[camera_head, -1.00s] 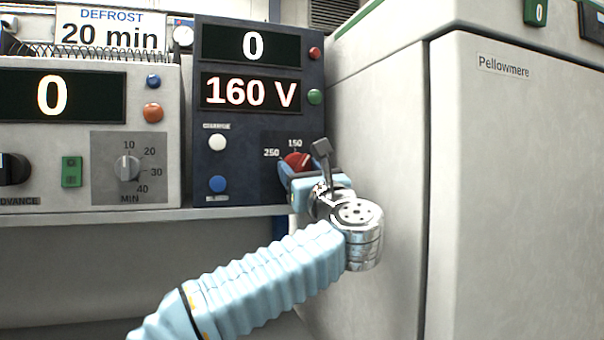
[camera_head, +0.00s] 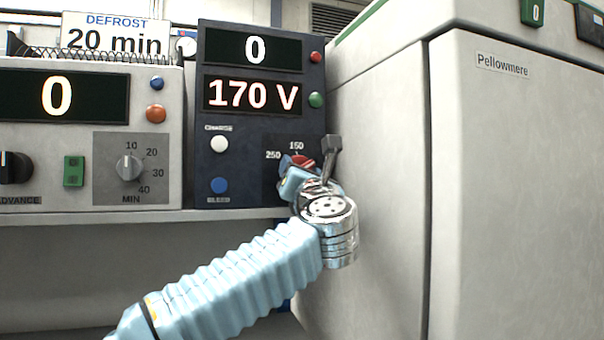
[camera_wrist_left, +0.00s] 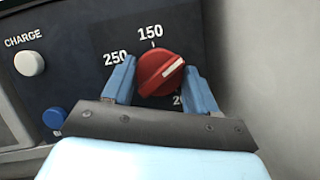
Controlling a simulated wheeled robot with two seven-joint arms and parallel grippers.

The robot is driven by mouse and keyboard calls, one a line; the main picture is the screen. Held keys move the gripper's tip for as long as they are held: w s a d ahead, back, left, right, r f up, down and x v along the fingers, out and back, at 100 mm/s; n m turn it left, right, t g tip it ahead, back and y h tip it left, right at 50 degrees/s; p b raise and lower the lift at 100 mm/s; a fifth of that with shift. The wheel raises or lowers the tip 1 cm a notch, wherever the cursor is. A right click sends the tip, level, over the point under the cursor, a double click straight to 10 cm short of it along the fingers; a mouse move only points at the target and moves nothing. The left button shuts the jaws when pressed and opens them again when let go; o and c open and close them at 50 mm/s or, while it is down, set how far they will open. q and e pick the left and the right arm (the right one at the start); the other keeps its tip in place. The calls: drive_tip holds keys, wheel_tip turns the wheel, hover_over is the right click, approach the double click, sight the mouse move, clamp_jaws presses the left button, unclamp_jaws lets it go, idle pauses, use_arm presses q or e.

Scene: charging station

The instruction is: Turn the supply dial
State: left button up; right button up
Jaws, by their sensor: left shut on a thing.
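The red supply dial (camera_wrist_left: 160,73) is on the dark blue supply unit (camera_head: 258,125), at its lower right. In the wrist view its white pointer line points up and to the right, past the 150 mark. The unit's lower display (camera_head: 252,95) reads 170 V and its upper display (camera_head: 253,49) reads 0. My left gripper (camera_wrist_left: 160,84) is shut on the dial, a blue finger at either side. In the head view the dial (camera_head: 302,161) is partly hidden by the gripper. My right gripper is not in view.
A white CHARGE button (camera_head: 219,144) and a blue button (camera_head: 219,186) are left of the dial. A defrost timer unit (camera_head: 60,145) stands further left on the shelf. A large pale cabinet (camera_head: 510,190) stands close on the right.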

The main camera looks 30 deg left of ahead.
use_arm(q)
drive_tip(key=o, duration=1.1)
drive_tip(key=shift+c, duration=0.2)
drive_tip(key=b+v, duration=0.4)
drive_tip(key=v, duration=1)
drive_tip(key=shift+r, duration=0.1)
